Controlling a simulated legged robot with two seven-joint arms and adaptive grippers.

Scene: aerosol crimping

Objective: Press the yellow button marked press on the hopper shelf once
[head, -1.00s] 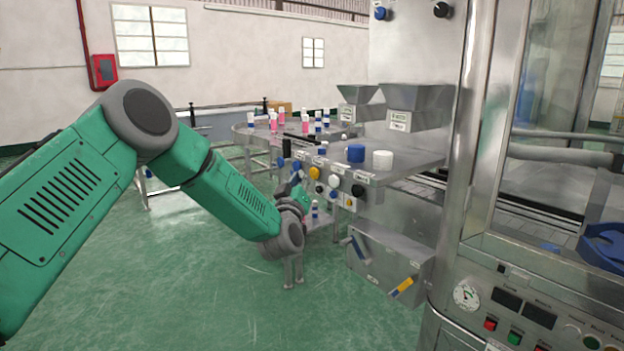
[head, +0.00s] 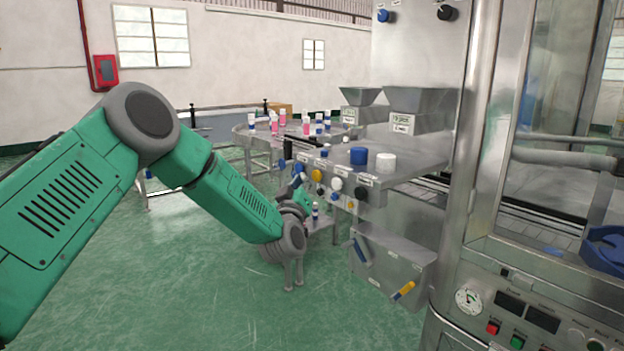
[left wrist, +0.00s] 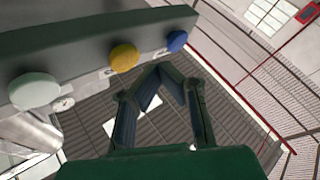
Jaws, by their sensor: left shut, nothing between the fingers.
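The yellow button (head: 317,175) sits on the front edge of the steel hopper shelf (head: 420,163), between a blue button (head: 299,170) and a white button (head: 336,184). In the left wrist view the yellow button (left wrist: 124,57) is left of my left gripper (left wrist: 160,70), with the blue button (left wrist: 177,41) above right. The left gripper is shut and empty, its fingertips close to the button row; I see no clear contact. In the head view the left gripper (head: 297,186) is small and partly hidden by its own arm. My right gripper is out of view.
A blue cap (head: 357,155) and a white cap (head: 386,161) stand on the shelf, with hoppers (head: 418,105) behind. A steel box with levers (head: 392,265) is below. The green floor at front is clear.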

